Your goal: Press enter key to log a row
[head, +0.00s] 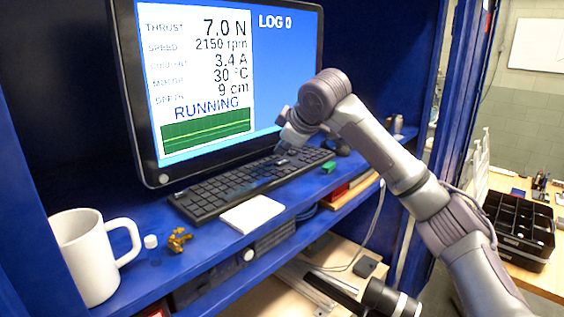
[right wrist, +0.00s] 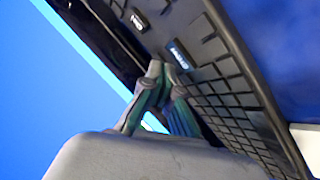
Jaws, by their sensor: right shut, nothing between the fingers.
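The black keyboard (head: 225,190) lies on the blue shelf in front of the monitor (head: 290,75), whose screen reads LOG 0 and RUNNING. In the right wrist view, a key with a blue label (right wrist: 180,55), which looks like the enter key, sits just beside my fingertips. A key with a white label (right wrist: 138,22) is farther up. My right gripper (head: 283,146) is over the keyboard's far right part; its closed, empty fingertips (right wrist: 155,68) show close to the keys. I cannot tell whether they touch one. My left gripper is not in view.
A white mug (head: 85,260), a small white cap (head: 151,241) and a brass-coloured piece (head: 179,239) stand at the shelf's left. A white pad (head: 252,214) lies before the keyboard. A small green block (head: 329,167) is at its right. A black divided bin (head: 515,230) stands far right.

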